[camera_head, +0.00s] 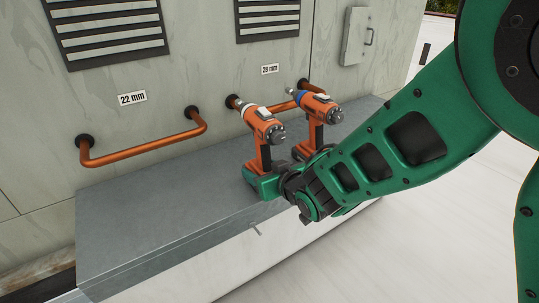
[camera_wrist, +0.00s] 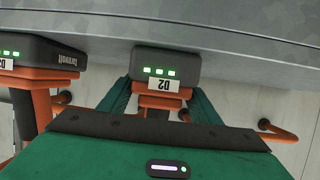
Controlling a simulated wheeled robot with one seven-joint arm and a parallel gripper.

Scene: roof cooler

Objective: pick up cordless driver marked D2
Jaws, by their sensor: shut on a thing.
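The cordless driver marked D2 (camera_head: 263,128) is orange and black with a grey-white collar, upright above the grey ledge. In the wrist view its dark battery base (camera_wrist: 166,60) shows three green lights and an upside-down D2 label. My gripper (camera_head: 264,180) is shut on its handle; the green fingers lie on both sides of it in the wrist view (camera_wrist: 160,100). In the head view the fingers hide its base, so I cannot tell whether it touches the ledge.
A second orange driver (camera_head: 320,108) with a blue collar stands close on the right; its battery (camera_wrist: 42,50) is at left in the wrist view. Copper pipe handles (camera_head: 145,150) stick out from the wall behind. The ledge (camera_head: 140,230) is bare at left.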

